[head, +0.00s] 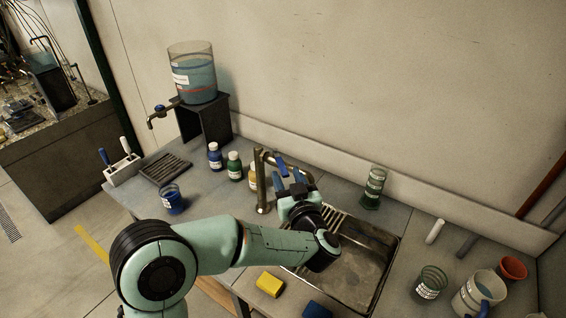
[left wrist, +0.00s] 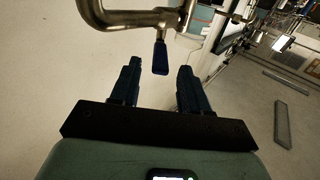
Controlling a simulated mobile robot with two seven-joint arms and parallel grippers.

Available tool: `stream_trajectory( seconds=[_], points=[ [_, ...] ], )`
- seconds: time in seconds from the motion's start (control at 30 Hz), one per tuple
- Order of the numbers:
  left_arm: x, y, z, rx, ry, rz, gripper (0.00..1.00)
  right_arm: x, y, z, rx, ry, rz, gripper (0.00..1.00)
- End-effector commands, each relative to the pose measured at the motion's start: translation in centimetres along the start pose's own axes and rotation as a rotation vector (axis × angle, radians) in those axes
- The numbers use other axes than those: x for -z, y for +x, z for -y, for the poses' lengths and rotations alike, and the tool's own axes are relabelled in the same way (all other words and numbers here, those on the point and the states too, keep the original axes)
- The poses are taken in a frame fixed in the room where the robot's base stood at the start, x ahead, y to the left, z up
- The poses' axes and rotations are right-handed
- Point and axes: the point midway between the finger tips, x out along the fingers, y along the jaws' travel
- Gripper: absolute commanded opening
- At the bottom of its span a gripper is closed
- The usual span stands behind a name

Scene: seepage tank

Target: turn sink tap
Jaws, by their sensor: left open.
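The sink tap (head: 261,182) is a brass-coloured pipe standing at the left end of the metal sink (head: 352,262). Its blue lever handle (head: 282,163) shows near the top. In the left wrist view the tap's bent pipe (left wrist: 130,17) crosses the top, and the blue handle (left wrist: 160,58) hangs between and just beyond my fingertips. My left gripper (head: 289,180) is open and empty, close to the handle. In the left wrist view the gripper (left wrist: 157,70) has its two dark blue fingers apart, with no clear contact with the handle. My right gripper is not in view.
A water tank (head: 193,75) with its own spout stands on a black stand at the back left. Bottles (head: 215,156), a jar (head: 373,188), a yellow sponge (head: 270,284), a glass (head: 429,285) and a white mug (head: 478,293) stand around the sink. The wall is close behind.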

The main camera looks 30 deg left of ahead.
Motion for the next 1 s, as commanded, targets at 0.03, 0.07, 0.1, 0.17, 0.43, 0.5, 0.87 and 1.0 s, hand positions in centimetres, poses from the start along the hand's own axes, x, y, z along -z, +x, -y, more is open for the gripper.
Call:
stream_trajectory(
  seconds=[0.03, 0.07, 0.1, 0.17, 0.43, 0.5, 0.87, 1.0],
  points=[
    [0.2, 1.1, 0.0, 0.004, 0.0, -0.001, 0.46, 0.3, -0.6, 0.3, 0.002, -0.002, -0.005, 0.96],
    [0.2, 1.6, 0.0, 0.003, 0.001, 0.0, 0.46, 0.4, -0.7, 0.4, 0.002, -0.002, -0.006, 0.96],
    [0.2, 2.2, 0.0, 0.003, 0.0, -0.001, 0.46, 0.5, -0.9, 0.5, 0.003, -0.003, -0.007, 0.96],
    [0.2, 3.0, 0.0, 0.002, -0.001, 0.0, 0.46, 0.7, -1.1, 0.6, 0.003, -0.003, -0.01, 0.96],
    [0.0, 4.6, 0.0, -0.001, -0.001, 0.0, 0.46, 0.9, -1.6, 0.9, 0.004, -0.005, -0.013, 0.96],
    [0.0, 4.7, 0.0, -0.001, -0.001, 0.0, 0.46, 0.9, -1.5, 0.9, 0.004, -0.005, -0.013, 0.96],
    [0.0, 4.6, 0.0, -0.001, -0.001, -0.001, 0.0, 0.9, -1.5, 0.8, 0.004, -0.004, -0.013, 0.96],
    [0.1, 4.6, 0.0, -0.001, -0.001, -0.002, 0.0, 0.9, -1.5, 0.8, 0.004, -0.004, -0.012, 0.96]
  ],
)
